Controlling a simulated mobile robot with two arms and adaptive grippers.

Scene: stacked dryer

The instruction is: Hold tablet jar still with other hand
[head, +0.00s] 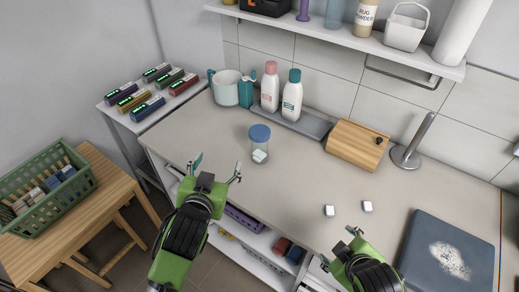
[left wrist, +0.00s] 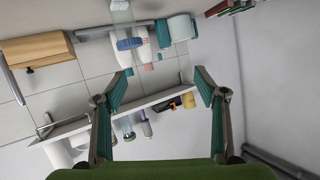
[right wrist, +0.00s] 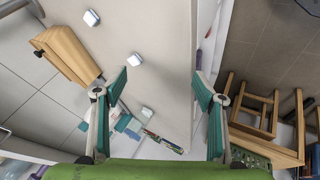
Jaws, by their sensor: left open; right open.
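The tablet jar (head: 260,135), clear with a blue lid, stands upright on the counter. It also shows in the left wrist view (left wrist: 129,43). One white tablet (head: 259,156) shows at its base; I cannot tell whether it is inside or in front. Two white tablets (head: 330,210) (head: 367,206) lie apart on the counter; they also show in the right wrist view (right wrist: 134,60) (right wrist: 92,17). My left gripper (head: 217,168) is open and empty, left of and nearer than the jar, not touching it. My right gripper (head: 340,247) is open and empty near the counter's front edge, below the two tablets.
Behind the jar are a mug (head: 225,87), two bottles (head: 270,86) (head: 292,95) and a grey tray (head: 313,124). A wooden box (head: 357,145) and an upright metal holder (head: 410,150) stand right. A shelf (head: 340,42) hangs above. The middle counter is mostly clear.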

